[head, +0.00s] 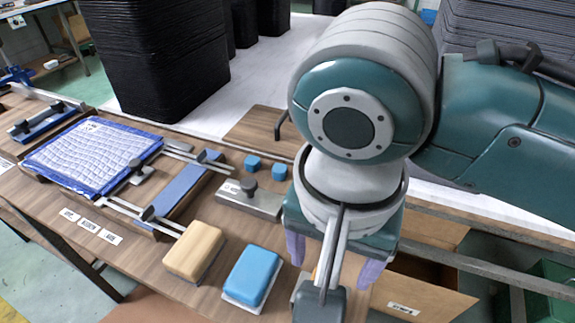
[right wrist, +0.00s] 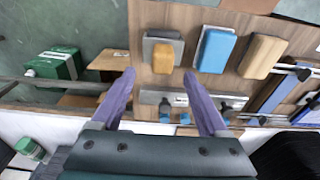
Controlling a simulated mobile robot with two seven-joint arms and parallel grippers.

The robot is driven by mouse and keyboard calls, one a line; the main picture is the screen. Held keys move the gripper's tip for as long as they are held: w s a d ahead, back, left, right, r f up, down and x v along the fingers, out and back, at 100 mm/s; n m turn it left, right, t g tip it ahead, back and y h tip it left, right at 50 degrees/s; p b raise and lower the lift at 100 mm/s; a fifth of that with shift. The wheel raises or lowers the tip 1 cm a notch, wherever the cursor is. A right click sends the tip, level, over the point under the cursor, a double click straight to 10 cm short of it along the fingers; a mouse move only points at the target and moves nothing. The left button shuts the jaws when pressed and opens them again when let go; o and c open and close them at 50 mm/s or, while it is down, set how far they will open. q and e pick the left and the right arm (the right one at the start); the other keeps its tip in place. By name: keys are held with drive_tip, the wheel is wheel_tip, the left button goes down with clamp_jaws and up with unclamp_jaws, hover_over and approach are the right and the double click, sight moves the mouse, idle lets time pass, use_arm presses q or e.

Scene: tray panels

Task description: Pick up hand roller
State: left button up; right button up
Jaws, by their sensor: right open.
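I cannot clearly make out a hand roller in either view. The candidates on the wooden bench (head: 140,262) are a tan block (head: 194,251) and a blue block (head: 252,277), each on a thin plate. An orange block (right wrist: 162,54) on a metal plate shows in the right wrist view, mostly hidden behind my gripper in the head view. My right gripper (right wrist: 160,75) is open, with two purple fingers apart and nothing held between them. It is above the bench's right end, near the orange block. My left gripper is not in view.
A metal bar with a dark knob (head: 247,196) and small blue cubes (head: 279,172) lie behind the blocks. A blue quilted panel (head: 95,155) lies in a clamp frame at left. A green bin (right wrist: 56,64) stands beyond the bench. Black stacks (head: 155,55) stand behind.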

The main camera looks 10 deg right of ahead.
drive_tip(key=f, duration=0.2)
drive_tip(key=f+b, duration=0.1)
drive_tip(key=f, duration=0.3)
drive_tip(key=shift+w+b, duration=0.35)
drive_tip(key=shift+c, duration=0.3)
clamp_jaws()
